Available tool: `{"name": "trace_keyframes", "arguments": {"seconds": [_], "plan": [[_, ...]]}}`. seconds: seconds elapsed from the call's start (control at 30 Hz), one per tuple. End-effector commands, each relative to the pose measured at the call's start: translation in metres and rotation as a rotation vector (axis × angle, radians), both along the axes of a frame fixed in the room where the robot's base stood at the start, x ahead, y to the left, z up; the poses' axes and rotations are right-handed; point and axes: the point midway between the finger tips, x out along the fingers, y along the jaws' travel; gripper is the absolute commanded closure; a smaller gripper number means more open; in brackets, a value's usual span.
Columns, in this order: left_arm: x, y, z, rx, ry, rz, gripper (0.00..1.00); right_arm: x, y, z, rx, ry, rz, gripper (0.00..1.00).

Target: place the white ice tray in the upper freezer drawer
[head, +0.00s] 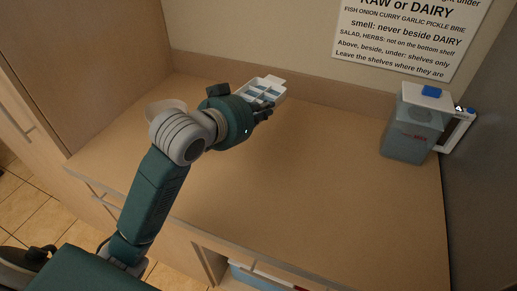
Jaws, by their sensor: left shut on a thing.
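The white ice tray (265,87) shows in the head view, above the back left part of the wooden counter. Its compartments look bluish. My left gripper (262,108) is shut on the tray at its near side. The gripper's wrist hides part of the tray's near left end. Whether the tray touches the counter is hard to tell. My right gripper is not in view. No freezer drawer can be made out in this view.
A clear pitcher (409,140) with a blue-marked lid and white handle stands at the counter's right, near a grey panel (490,150). A printed sign (408,35) hangs on the back wall. The counter's middle (310,180) is clear. An opening with a bluish thing (255,277) shows below the front edge.

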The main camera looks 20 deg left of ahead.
Motion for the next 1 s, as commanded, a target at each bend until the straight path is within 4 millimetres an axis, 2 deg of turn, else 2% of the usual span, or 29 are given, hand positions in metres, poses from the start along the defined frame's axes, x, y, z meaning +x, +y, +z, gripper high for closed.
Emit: {"name": "trace_keyframes", "arguments": {"seconds": [0.03, 0.2, 0.3, 0.43, 0.57, 0.9, 1.0], "plan": [[0.006, 0.0, 0.015, 0.0, -0.012, 0.034, 1.0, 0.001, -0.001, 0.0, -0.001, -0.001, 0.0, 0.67], [0.017, 0.003, 0.043, -0.001, -0.008, 0.137, 1.0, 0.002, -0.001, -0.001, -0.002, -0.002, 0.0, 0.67], [0.02, 0.005, 0.053, -0.002, -0.006, 0.175, 1.0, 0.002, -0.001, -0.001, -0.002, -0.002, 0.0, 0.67], [0.021, 0.006, 0.055, -0.001, 0.001, 0.202, 1.0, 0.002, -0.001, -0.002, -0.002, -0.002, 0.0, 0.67], [0.021, 0.007, 0.034, 0.001, 0.008, 0.207, 1.0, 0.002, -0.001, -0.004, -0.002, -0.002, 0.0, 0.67], [0.02, 0.006, -0.055, 0.003, 0.008, 0.205, 1.0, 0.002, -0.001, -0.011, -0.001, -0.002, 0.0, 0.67], [0.02, 0.007, -0.076, 0.003, 0.007, 0.205, 1.0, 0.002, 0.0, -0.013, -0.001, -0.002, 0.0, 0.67]]}}
